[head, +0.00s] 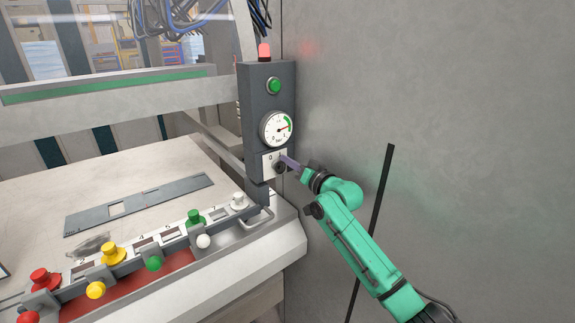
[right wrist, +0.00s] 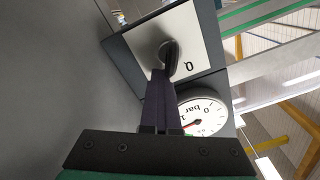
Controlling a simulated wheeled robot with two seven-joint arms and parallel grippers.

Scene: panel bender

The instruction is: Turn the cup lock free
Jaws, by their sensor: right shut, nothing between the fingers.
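A dark rotary knob (head: 280,169) sits on a white plate (head: 268,160) low on the grey control post, with a "0" marked beside it. I take it for the cup lock. In the right wrist view the knob (right wrist: 168,54) stands out from its plate just beyond my fingertips. My right gripper (head: 286,160) is shut and empty, with its purple fingers pointing at the knob. The fingertips (right wrist: 160,74) overlap the knob's near edge in the picture; I cannot tell whether they touch it. My left gripper is not in view.
Above the plate are a bar gauge (head: 276,129), a green button (head: 274,86) and a red lamp (head: 264,52). A grey wall (head: 440,100) stands close on the right. The machine table (head: 150,160) holds a slotted sheet (head: 138,205) and several coloured knobs along its front.

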